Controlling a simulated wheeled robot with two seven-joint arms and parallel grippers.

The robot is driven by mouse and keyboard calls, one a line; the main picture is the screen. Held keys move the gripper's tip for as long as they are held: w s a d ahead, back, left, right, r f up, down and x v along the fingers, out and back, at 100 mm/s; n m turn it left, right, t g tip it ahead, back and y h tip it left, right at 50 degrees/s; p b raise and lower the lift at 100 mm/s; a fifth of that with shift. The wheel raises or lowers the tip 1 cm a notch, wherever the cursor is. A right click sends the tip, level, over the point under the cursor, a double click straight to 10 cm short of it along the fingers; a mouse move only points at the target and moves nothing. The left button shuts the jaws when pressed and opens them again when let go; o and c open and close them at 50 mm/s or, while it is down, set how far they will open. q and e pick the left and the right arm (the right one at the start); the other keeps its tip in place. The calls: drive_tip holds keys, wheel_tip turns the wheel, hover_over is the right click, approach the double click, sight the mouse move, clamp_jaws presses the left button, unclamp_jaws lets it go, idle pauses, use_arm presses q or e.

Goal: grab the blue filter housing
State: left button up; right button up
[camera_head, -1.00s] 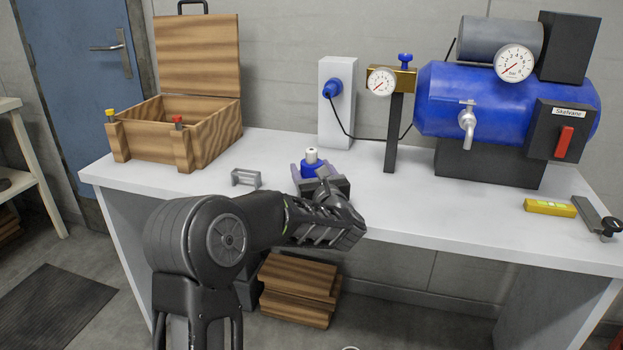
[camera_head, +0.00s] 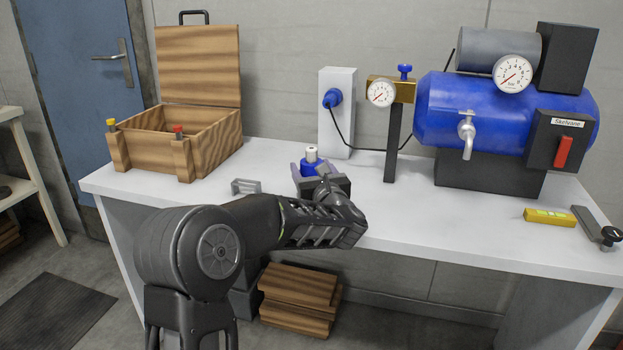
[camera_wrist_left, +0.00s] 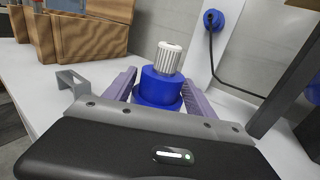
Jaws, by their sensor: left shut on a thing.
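The blue filter housing (camera_head: 309,165) with a white ribbed top stands upright on the grey-white workbench. In the left wrist view the blue filter housing (camera_wrist_left: 161,88) sits between the two fingers, its lower part hidden by the gripper body. My left gripper (camera_head: 312,170) reaches in from the front and is shut on the housing, one finger on each side. It also shows in the left wrist view (camera_wrist_left: 158,92). My right gripper is not in view.
An open wooden box (camera_head: 205,140) stands at the back left, and a small grey bracket (camera_head: 246,187) lies left of the gripper. A white socket post (camera_head: 341,130), gauge stand (camera_head: 391,140) and blue compressor tank (camera_head: 490,108) stand behind and right. A yellow level (camera_head: 550,217) lies right.

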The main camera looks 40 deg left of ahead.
sight(312, 148)
use_arm(q)
wheel_tip(312, 148, up, 7)
drive_tip(key=shift+r+p, duration=0.1)
drive_tip(key=shift+p, duration=0.3)
idle(0.4)
